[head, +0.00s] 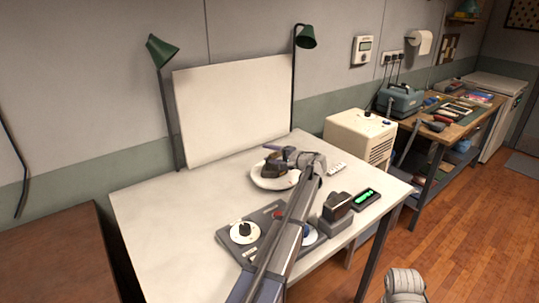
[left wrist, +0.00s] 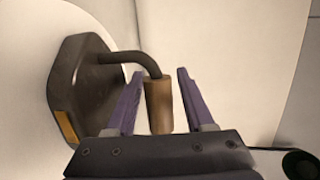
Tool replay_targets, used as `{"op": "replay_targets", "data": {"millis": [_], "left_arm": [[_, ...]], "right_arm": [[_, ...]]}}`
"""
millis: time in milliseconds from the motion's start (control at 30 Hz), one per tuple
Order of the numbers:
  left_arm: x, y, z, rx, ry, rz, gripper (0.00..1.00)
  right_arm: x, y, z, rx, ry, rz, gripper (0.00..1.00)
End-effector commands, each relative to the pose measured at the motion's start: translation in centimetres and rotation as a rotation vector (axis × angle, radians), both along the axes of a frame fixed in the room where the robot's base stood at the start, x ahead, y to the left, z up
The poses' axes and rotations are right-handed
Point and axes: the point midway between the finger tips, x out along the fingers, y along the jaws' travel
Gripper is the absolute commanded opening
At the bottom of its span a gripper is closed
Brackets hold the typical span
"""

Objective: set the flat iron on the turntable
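The flat iron (left wrist: 82,82) is a dark block with a bent metal arm and a brown wooden handle (left wrist: 158,104). In the head view the iron (head: 271,168) rests on the round white turntable (head: 262,184) on the white table. My left gripper (head: 277,153) reaches over it from the front. In the left wrist view the purple fingers (left wrist: 160,88) are open, one on each side of the handle, with a small gap at each side. My forearm hides part of the turntable's right side.
A control panel (head: 240,248) with dials, a dark block-shaped device (head: 336,212) and a green-lit display (head: 365,199) occupy the table's front. A white backdrop (head: 235,105) and two green lamps (head: 161,52) stand behind. The table's left side is clear.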

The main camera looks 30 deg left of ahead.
Motion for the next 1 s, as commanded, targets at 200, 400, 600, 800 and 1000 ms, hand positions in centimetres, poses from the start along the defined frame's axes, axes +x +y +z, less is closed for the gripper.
{"op": "replay_targets", "data": {"millis": [200, 400, 600, 800, 1000], "left_arm": [[0.0, 0.0, 0.0, 0.000, 0.000, 0.000, 0.61], [-0.1, -0.6, 0.4, 0.000, 0.000, -0.002, 0.61], [-0.9, -4.2, 1.2, 0.001, 0.000, -0.004, 0.61], [-1.6, -8.1, 2.0, 0.001, -0.001, -0.003, 0.61], [-2.1, -10.6, 2.4, 0.001, -0.001, -0.002, 0.61]], "right_arm": [[0.0, 0.0, 0.0, 0.000, 0.000, 0.000, 0.50], [0.0, 0.0, 0.4, 0.000, 0.000, 0.000, 0.50], [0.0, 0.0, 1.2, 0.000, 0.000, 0.000, 0.50], [0.0, 0.0, 2.0, 0.000, 0.000, 0.000, 0.50], [0.0, 0.0, 2.4, 0.000, 0.000, 0.000, 0.50]]}}
